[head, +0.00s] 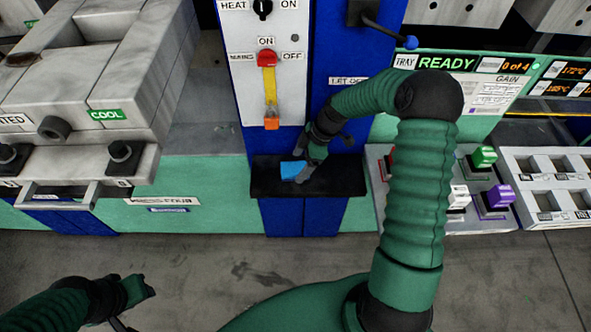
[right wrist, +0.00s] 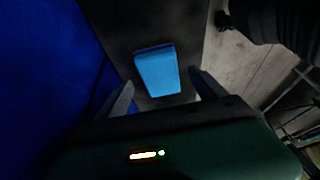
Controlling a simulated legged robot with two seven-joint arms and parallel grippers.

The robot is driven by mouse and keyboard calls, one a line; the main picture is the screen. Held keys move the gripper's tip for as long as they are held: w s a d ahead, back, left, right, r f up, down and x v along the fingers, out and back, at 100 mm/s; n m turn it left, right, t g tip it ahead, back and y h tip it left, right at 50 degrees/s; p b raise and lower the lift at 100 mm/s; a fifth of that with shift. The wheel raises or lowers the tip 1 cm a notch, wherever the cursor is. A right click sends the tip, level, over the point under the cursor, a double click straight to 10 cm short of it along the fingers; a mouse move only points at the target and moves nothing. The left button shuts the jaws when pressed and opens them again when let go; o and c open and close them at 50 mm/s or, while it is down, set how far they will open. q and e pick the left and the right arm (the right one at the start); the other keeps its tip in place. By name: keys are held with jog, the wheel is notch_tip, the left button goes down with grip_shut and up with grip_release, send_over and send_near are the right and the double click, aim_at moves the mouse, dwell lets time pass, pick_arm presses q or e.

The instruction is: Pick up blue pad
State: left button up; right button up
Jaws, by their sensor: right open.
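The blue pad (head: 290,169) lies on a black shelf (head: 340,183) at the front of the blue cabinet. My right gripper (head: 305,171) is low over the shelf, right beside the pad, and hides part of it. In the right wrist view the pad (right wrist: 158,72) lies ahead, between the lines of the two spread fingers of my right gripper (right wrist: 163,86). The gripper is open with nothing held. My left gripper (head: 138,290) is at the lower left, far from the pad; its jaws are too unclear to read.
A grey press (head: 90,85) stands at the left. A panel with a red-handled lever (head: 267,60) rises behind the shelf. The floor in front is clear.

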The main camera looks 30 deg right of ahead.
jog(key=shift+x, duration=1.2)
jog(key=shift+r, duration=0.1)
jog(key=c, duration=1.4)
jog(key=shift+w+r, duration=0.1)
jog(key=shift+r, duration=0.4)
jog(key=r, duration=0.2)
jog(key=shift+s+a+r, duration=0.3)
jog(key=shift+s+a, duration=0.05)
jog(key=s+a+r, duration=0.1)
jog(key=s+a, duration=0.9)
jog(key=a, duration=0.1)
jog(key=shift+a+r, duration=0.2)
jog(key=shift+a, duration=0.05)
